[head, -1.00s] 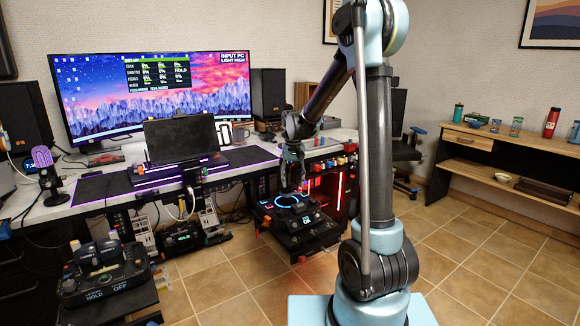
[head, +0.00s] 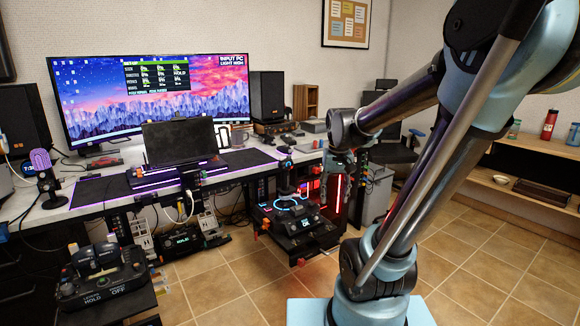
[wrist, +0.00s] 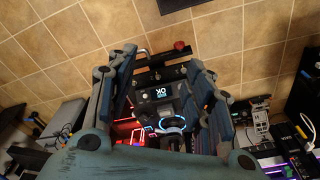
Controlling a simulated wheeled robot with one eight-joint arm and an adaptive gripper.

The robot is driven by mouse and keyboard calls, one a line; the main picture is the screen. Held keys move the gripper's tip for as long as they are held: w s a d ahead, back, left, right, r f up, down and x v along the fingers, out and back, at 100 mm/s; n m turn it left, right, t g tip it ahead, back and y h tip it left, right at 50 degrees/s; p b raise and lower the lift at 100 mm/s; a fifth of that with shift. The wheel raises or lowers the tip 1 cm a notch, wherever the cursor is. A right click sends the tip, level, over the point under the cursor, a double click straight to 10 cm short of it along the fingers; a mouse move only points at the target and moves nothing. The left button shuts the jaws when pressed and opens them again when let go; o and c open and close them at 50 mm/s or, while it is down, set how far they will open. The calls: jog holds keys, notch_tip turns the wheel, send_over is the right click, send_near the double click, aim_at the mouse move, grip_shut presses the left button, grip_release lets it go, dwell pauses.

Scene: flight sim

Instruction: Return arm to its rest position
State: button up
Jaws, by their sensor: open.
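My gripper (head: 338,160) hangs at the end of my arm, to the right of the desk in the head view, pointing down. In the wrist view my gripper (wrist: 160,85) has its two fingers spread apart with nothing between them. Beyond the fingers is the joystick unit (head: 290,222) with its glowing blue ring, which also shows in the wrist view (wrist: 160,84) with a lit "OK" display. In the head view my gripper is to the right of the joystick and higher, apart from it. The arm is raised and leans to the right.
A throttle unit (head: 100,280) stands at the front left. A wooden shelf (head: 500,150) is at the right. The tiled floor (head: 235,285) between is clear.

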jog(key=s+d+f, duration=0.2)
jog(key=s+f, duration=0.1)
jog(key=s, duration=0.4)
jog(key=s+d+f, duration=0.2)
jog(key=s+f, duration=0.2)
jog(key=s, duration=0.3)
jog(key=shift+s+d+f+t, duration=0.2)
jog(key=shift+d+f+t, duration=0.05)
jog(key=shift+d+t, duration=0.15)
